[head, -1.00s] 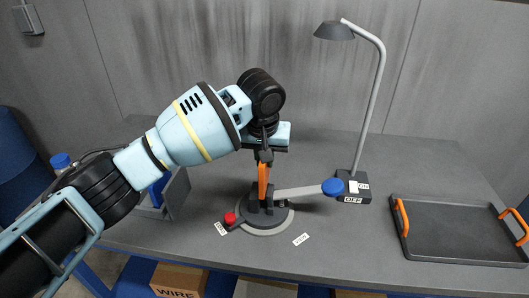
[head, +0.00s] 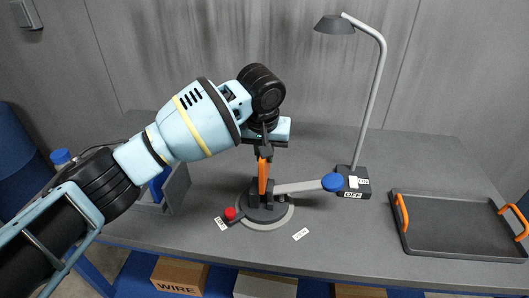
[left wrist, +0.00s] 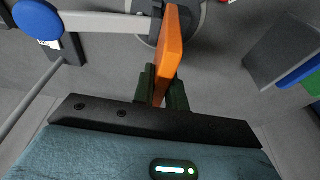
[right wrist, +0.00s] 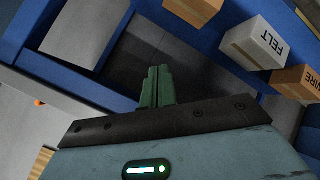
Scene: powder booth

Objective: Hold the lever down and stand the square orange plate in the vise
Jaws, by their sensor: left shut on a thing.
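The square orange plate (head: 263,177) is upright, seen nearly edge-on, with its lower edge at the vise jaws. My left gripper (head: 264,152) is shut on its upper edge, above the vise (head: 268,213). In the left wrist view the plate (left wrist: 170,48) runs from the fingers (left wrist: 162,92) to the vise. I cannot tell how deep it sits between the jaws. The grey lever (head: 298,187) extends right from the vise to a blue knob (head: 332,182), with nothing touching the knob. My right gripper (right wrist: 157,86) is shut and empty, away from the vise.
A lamp (head: 357,180) stands behind the knob. A black tray (head: 455,232) with orange handles lies at the right. A grey holder (head: 178,188) is left of the vise, partly behind my left arm. Boxes (right wrist: 255,42) sit below the bench. The bench's back right is clear.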

